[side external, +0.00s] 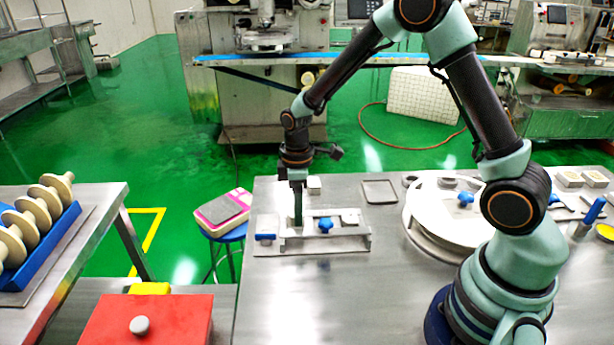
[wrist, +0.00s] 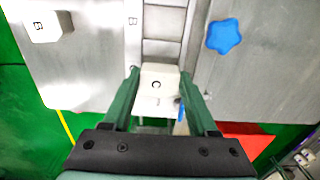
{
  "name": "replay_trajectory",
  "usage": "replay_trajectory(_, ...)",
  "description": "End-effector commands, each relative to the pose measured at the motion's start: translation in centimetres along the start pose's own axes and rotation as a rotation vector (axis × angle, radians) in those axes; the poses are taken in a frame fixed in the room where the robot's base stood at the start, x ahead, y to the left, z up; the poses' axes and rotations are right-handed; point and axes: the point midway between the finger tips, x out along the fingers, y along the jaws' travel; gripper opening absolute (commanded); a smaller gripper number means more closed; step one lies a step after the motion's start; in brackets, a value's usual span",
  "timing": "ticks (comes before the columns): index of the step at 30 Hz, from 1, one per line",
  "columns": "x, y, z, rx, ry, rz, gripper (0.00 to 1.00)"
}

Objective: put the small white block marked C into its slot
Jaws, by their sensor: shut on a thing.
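The small white block marked C (wrist: 158,80) sits between the green fingers of my gripper (wrist: 159,75) in the wrist view, its letter facing the camera. My gripper is shut on it. The slotted metal channel (wrist: 165,24) lies just beyond the block, with cross-walls dividing it. In the side view, my gripper (side external: 298,222) points straight down at the left part of the metal fixture (side external: 345,245). The held block cannot be made out there, and I cannot tell whether it touches the slot.
A white block marked B (wrist: 47,25) rests on the metal surface left of the channel. A blue star knob (wrist: 224,36) stands right of it. In the side view, an empty grey frame (side external: 380,192) and a round white turntable (side external: 430,215) lie to the right.

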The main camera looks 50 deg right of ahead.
Motion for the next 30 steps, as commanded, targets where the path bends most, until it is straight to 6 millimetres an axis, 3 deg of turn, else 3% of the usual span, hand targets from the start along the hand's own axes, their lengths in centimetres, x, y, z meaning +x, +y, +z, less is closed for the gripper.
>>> replay_trajectory(30, 0.88, 0.01, 0.04, 0.0, 0.0, 0.0, 0.03)
